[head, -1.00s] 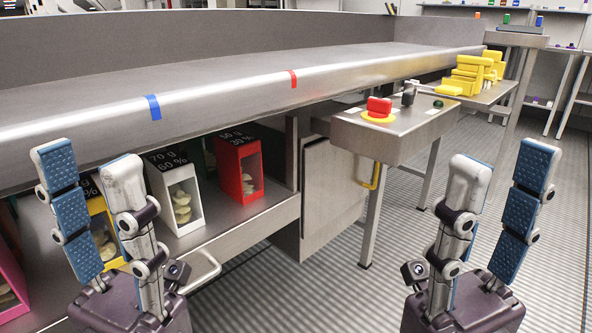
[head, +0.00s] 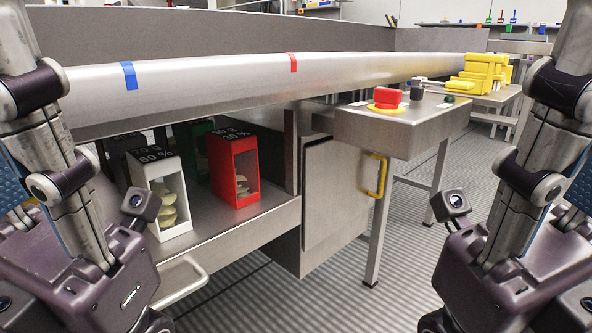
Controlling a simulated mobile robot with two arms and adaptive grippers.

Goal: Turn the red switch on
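The red switch (head: 388,97) is a red block on a round yellow base, on top of a small steel stand (head: 385,130) right of centre. Nothing touches it.
A black knob (head: 417,90) and a green button (head: 449,100) are beside the switch. A yellow handle (head: 377,176) is below the stand. The long steel counter (head: 215,85) runs along the left. Red (head: 236,170) and white (head: 163,195) boxes sit beneath it. Striped floor is clear ahead.

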